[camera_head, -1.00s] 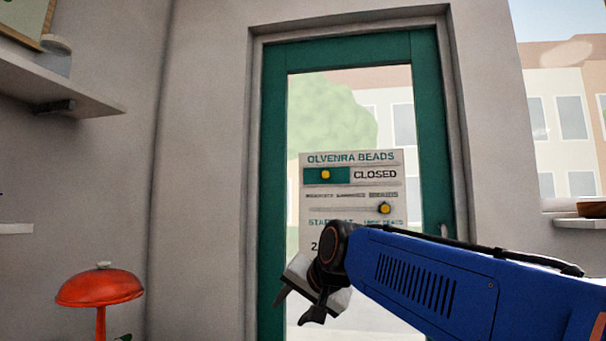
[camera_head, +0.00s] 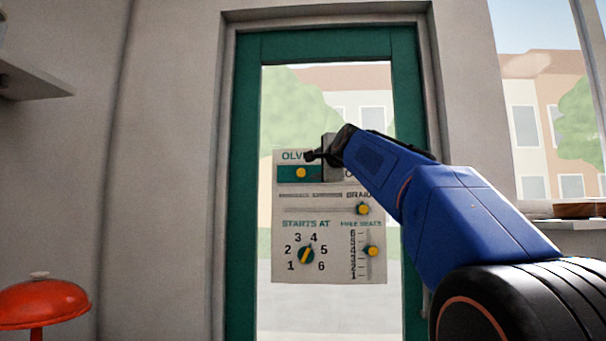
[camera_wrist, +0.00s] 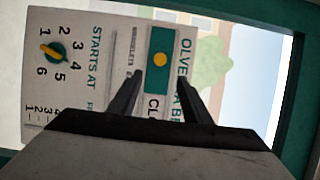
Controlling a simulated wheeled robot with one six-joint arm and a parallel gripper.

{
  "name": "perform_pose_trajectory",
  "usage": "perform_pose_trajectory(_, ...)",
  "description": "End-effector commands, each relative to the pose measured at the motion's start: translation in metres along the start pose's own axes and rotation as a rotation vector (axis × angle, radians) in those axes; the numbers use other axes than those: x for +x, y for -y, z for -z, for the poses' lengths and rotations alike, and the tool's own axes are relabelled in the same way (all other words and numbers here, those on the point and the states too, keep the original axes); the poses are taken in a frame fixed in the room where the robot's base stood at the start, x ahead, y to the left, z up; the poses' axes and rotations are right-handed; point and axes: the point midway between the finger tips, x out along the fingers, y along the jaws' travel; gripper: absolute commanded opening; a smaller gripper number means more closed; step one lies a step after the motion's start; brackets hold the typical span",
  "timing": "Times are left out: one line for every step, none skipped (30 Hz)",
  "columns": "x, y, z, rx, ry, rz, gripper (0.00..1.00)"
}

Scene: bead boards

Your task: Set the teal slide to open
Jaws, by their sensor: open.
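The teal slide (camera_head: 285,175) with its round yellow knob (camera_head: 301,173) sits at the left end of its slot near the top of the sign (camera_head: 300,223). The word CLOSED beside it is mostly hidden by my gripper (camera_head: 318,157) in the head view. In the wrist view, the teal slide (camera_wrist: 158,80) lies upright in the picture, with the letters "CLO" below it. My gripper (camera_wrist: 160,80) is open, its two dark fingers on either side of the slide, the knob beyond the tips. I cannot tell whether they touch the sign.
The sign hangs on the glass of a green-framed door (camera_head: 243,200). Lower on it are a lower slider knob (camera_head: 362,209), a dial (camera_head: 306,255) and an upright slider knob (camera_head: 373,251). A red lamp (camera_head: 42,305) stands at lower left. A shelf (camera_head: 30,82) juts out at left.

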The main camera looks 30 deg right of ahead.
Motion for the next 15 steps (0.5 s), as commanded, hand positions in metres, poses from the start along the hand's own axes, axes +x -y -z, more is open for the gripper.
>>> perform_pose_trajectory(0.010, -0.001, 0.000, 0.000, 0.001, -0.001, 0.44)
perform_pose_trajectory(0.015, -0.001, 0.000, 0.000, 0.001, -0.001, 0.44)
perform_pose_trajectory(0.021, -0.001, 0.000, 0.000, 0.001, -0.001, 0.44)
perform_pose_trajectory(0.026, -0.001, 0.000, 0.000, 0.001, -0.001, 0.44)
perform_pose_trajectory(0.031, -0.001, 0.000, 0.000, 0.000, -0.001, 0.44)
perform_pose_trajectory(0.037, -0.001, 0.000, -0.001, 0.000, -0.001, 0.44)
perform_pose_trajectory(0.042, -0.001, 0.000, -0.001, 0.000, -0.001, 0.44)
perform_pose_trajectory(0.046, -0.001, 0.000, -0.001, 0.001, -0.001, 0.44)
perform_pose_trajectory(0.053, -0.001, 0.000, -0.001, 0.001, -0.001, 0.44)
perform_pose_trajectory(0.057, -0.001, 0.000, -0.001, 0.001, -0.001, 0.44)
perform_pose_trajectory(0.062, -0.001, 0.000, -0.001, 0.001, -0.001, 0.44)
perform_pose_trajectory(0.068, -0.001, 0.000, -0.001, 0.001, -0.001, 0.44)
perform_pose_trajectory(0.072, -0.001, 0.000, -0.001, 0.001, -0.001, 0.44)
perform_pose_trajectory(0.077, -0.001, 0.000, -0.001, 0.001, -0.001, 0.44)
perform_pose_trajectory(0.083, -0.001, -0.001, -0.001, 0.001, -0.001, 0.44)
